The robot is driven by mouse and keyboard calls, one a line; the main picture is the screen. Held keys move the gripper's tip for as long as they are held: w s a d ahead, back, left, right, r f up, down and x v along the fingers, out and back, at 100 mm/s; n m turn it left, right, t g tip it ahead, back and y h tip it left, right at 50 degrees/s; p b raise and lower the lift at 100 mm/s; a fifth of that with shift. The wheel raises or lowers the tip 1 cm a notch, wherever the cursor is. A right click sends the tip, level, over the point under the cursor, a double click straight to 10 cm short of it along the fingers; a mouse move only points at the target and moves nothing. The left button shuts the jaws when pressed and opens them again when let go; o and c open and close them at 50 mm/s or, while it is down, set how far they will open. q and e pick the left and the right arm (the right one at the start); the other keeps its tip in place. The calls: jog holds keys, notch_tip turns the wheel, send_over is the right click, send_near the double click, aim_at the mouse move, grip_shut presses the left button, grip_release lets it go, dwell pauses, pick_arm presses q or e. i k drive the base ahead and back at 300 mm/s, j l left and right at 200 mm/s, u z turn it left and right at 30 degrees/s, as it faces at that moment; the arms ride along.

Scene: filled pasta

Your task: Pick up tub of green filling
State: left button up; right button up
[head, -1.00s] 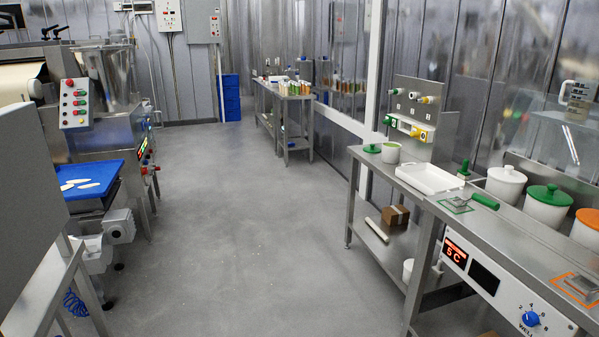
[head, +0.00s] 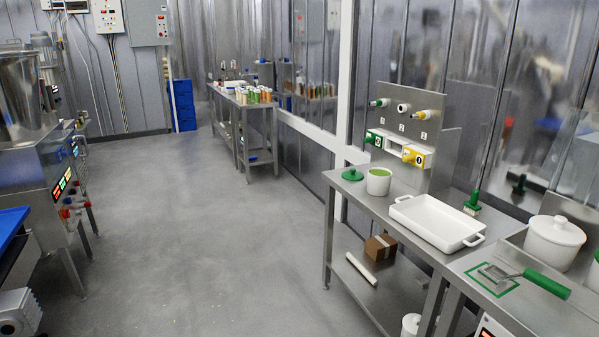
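A white tub of green filling (head: 378,181) stands upright and open on the far end of the steel bench at the right in the head view. Green filling shows at its top. Neither of my grippers is in view, and nothing touches the tub.
A white rectangular dish (head: 437,222) sits nearer on the bench (head: 407,190), with a green-handled scraper (head: 525,280) and a white lidded pot (head: 554,242) closer still. A panel with coloured valves (head: 413,135) stands behind the tub. Open grey floor (head: 200,240) lies left.

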aim_at(379, 178)
jog(key=i, duration=1.4)
jog(key=i+z, duration=0.35)
jog(key=i+j+z, duration=0.3)
jog(key=i+z, duration=0.55)
jog(key=z, duration=0.15)
jog(key=i+j+z, duration=0.15)
jog(key=z, duration=0.15)
jog(key=i+j, duration=0.05)
